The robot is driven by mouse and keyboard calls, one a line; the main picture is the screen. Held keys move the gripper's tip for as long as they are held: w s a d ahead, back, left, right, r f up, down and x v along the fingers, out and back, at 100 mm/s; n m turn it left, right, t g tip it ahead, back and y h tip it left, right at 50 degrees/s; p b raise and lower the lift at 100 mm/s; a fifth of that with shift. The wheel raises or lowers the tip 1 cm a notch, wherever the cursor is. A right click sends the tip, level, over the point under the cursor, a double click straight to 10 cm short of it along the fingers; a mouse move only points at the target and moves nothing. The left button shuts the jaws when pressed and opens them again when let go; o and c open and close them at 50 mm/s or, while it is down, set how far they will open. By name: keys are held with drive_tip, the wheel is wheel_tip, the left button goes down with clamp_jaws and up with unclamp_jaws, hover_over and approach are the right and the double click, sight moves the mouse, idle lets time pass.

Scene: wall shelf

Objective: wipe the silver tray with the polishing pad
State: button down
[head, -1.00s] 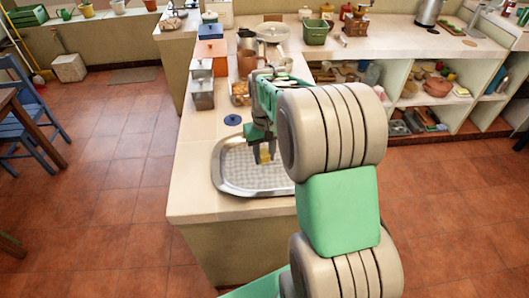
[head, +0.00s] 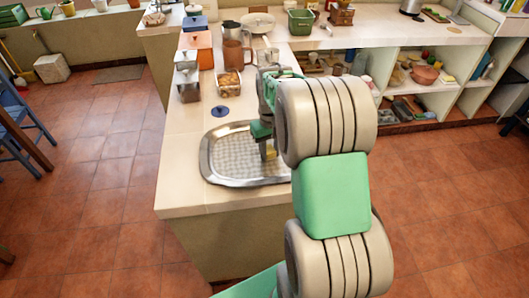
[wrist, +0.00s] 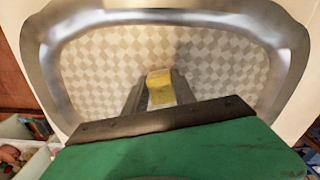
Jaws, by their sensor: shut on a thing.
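The silver tray (head: 213,171) lies on the near end of the pale counter, with a checkered pattern showing on its bottom. Its rim (wrist: 35,60) fills much of the wrist view. My gripper (head: 268,152) is over the right part of the tray in the head view, partly hidden by my arm. It is shut on the yellow polishing pad (wrist: 160,88), which sits between the fingers. The pad's lower side is hidden, so I cannot tell whether it touches the tray.
A dark blue round disc (head: 221,112) lies on the counter behind the tray. Metal canisters (head: 188,86), an orange box (head: 197,50), a glass container of brown pieces (head: 229,84) and a copper-coloured jug (head: 234,55) stand farther back. Open shelves (head: 415,85) are at right.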

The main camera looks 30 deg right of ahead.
sight(254, 159)
drive_tip(key=shift+s+d, duration=0.3)
drive_tip(key=shift+d, duration=0.65)
drive_tip(key=shift+s+d, duration=0.25)
drive_tip(key=shift+d, duration=0.7)
drive_tip(key=shift+w+a, duration=0.25)
drive_tip(key=shift+a, duration=0.7)
drive_tip(key=shift+w+a, duration=0.35)
drive_tip(key=shift+a, duration=0.8)
drive_tip(key=shift+w+a, duration=0.4)
drive_tip(key=shift+a, duration=0.75)
drive_tip(key=shift+w+a, duration=0.35)
drive_tip(key=shift+a, duration=0.8)
wheel_tip(254, 159, up, 8)
drive_tip(key=p, duration=0.5)
